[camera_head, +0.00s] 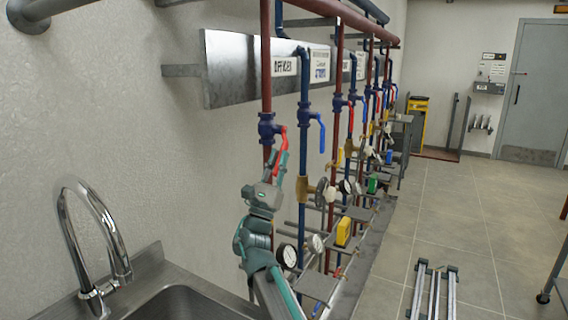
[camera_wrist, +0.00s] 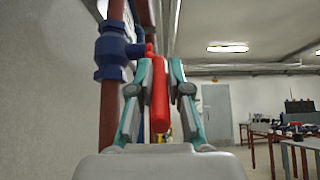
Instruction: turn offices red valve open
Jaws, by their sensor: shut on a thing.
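The red valve handle (camera_head: 281,140) sits on a blue valve body (camera_head: 268,129) on the red pipe below the "OFFICES" label (camera_head: 284,67). In the head view the handle slants down from the valve body. In the wrist view the red handle (camera_wrist: 159,95) stands between the two fingers, right of the blue valve body (camera_wrist: 113,51). My gripper (camera_wrist: 160,75) is shut on the red handle, with one finger on each side. In the head view my gripper (camera_head: 278,165) reaches up to the handle from below, and its fingers partly hide the handle's lower end.
A blue pipe (camera_head: 304,140) with a blue-handled valve (camera_head: 317,122) stands close to the right. Several more pipes, valves and gauges (camera_head: 287,256) line the wall behind. A sink (camera_head: 180,300) with a faucet (camera_head: 95,245) is in front. The tiled floor (camera_head: 450,220) at right is mostly clear.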

